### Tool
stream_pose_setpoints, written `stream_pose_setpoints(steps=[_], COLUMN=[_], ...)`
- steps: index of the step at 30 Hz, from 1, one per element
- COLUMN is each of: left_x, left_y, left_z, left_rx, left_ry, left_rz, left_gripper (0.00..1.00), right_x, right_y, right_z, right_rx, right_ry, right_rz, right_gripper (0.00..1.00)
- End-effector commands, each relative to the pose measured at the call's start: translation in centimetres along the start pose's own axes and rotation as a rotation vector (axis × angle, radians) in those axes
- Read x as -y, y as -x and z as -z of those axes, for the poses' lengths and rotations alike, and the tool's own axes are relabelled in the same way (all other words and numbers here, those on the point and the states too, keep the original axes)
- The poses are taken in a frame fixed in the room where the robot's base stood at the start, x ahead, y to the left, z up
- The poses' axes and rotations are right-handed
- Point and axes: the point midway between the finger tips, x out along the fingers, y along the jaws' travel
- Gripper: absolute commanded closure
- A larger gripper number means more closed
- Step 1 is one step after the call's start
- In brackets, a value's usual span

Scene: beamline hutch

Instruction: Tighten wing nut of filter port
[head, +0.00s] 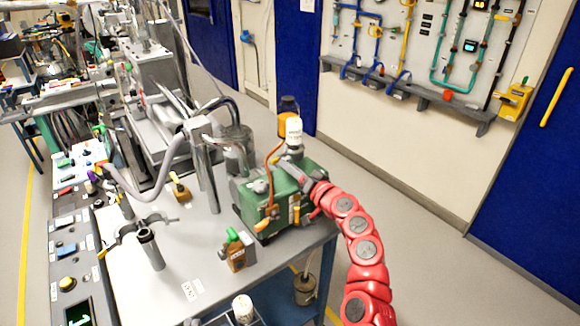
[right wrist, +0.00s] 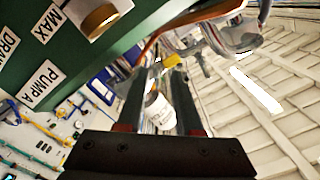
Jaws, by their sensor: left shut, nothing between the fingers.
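The green pump box (head: 270,198) stands at the table's right edge, with a white-capped part (head: 293,132) on top and an orange hose (head: 272,165) along it. My right gripper (head: 314,176) is at the box's upper right side, below the white cap. In the right wrist view its two dark fingers (right wrist: 158,72) stand apart, with a gap between them. The box (right wrist: 90,60) fills the upper left there, with MAX and PUMP A labels. A shiny metal part (right wrist: 235,35) lies beyond the fingertips. I cannot make out the wing nut. My left gripper is not visible.
The table (head: 205,245) also holds a ring clamp on a post (head: 150,248) and a small green-topped block (head: 237,250). Posts and a grey hose (head: 160,175) stand left of the pump.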

Motion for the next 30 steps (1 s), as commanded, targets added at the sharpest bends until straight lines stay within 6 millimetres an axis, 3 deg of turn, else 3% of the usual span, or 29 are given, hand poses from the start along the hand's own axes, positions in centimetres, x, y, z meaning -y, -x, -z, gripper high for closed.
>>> stream_pose_setpoints(steps=[14,20,30], left_x=[0.0,0.0,0.0], left_y=[-0.07,-0.07,-0.06], left_z=[0.01,0.01,0.01], left_rx=[0.0,0.0,0.0], left_ry=[0.0,0.0,0.0], left_rz=[0.0,0.0,0.0], left_gripper=[1.0,1.0,1.0], right_x=[-0.24,-0.23,-0.22], right_y=[-0.72,-0.71,-0.71], right_z=[-0.13,-0.11,-0.1], right_rx=[0.003,0.002,0.002], right_ry=[-0.002,-0.002,-0.002], right_rz=[-0.005,-0.005,-0.005], right_gripper=[0.65,0.99,1.0])
